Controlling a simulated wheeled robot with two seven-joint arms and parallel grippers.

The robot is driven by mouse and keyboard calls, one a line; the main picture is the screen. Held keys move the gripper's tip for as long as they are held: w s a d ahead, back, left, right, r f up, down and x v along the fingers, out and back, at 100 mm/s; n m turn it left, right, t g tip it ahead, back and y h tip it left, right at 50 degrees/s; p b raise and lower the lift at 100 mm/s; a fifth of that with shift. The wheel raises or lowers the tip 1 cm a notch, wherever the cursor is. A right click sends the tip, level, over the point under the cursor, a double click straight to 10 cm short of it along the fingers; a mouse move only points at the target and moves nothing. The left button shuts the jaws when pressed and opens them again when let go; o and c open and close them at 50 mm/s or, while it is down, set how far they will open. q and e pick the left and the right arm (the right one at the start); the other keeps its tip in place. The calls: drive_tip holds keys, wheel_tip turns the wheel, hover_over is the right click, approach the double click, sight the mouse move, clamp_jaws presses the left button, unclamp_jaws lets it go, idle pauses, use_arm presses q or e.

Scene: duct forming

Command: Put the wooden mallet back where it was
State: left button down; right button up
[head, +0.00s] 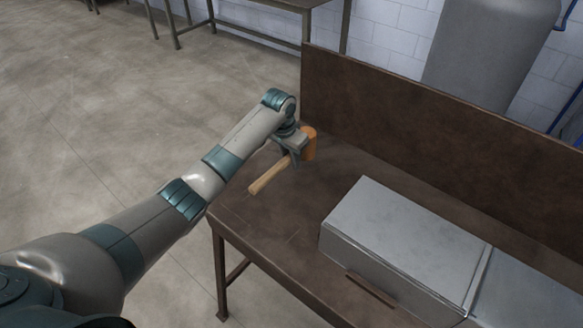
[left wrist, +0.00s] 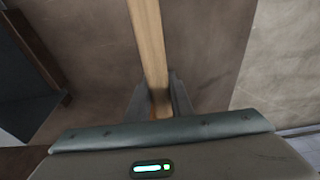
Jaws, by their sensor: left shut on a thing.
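The wooden mallet (head: 269,179) has a pale handle and an orange-brown head (head: 309,144). In the head view it is at the far left end of the brown workbench (head: 260,222), its head toward the back board and its handle pointing to the front left. My left gripper (head: 297,158) is shut on the handle close to the head. In the left wrist view the handle (left wrist: 148,45) runs between the two fingers (left wrist: 160,100); the mallet head is out of that view. I cannot tell whether the mallet touches the bench top. My right gripper is not in view.
A grey metal box (head: 390,235) stands on the bench to the right of the mallet. A tall brown back board (head: 430,130) runs along the bench's rear edge. The bench top between mallet and box is clear. Open floor (head: 110,120) lies to the left.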

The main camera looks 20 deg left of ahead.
sight(293, 176)
use_arm(q)
drive_tip(key=shift+r, duration=0.1)
drive_tip(key=shift+f, duration=0.45)
drive_tip(key=x, duration=0.1)
drive_tip(key=p, duration=0.1)
drive_tip(key=x, duration=0.1)
drive_tip(key=shift+s+f, duration=0.2)
drive_tip(key=shift+f, duration=0.35)
drive_tip(key=shift+f, duration=0.2)
drive_tip(key=shift+s+f, duration=0.15)
drive_tip(key=shift+f, duration=0.1)
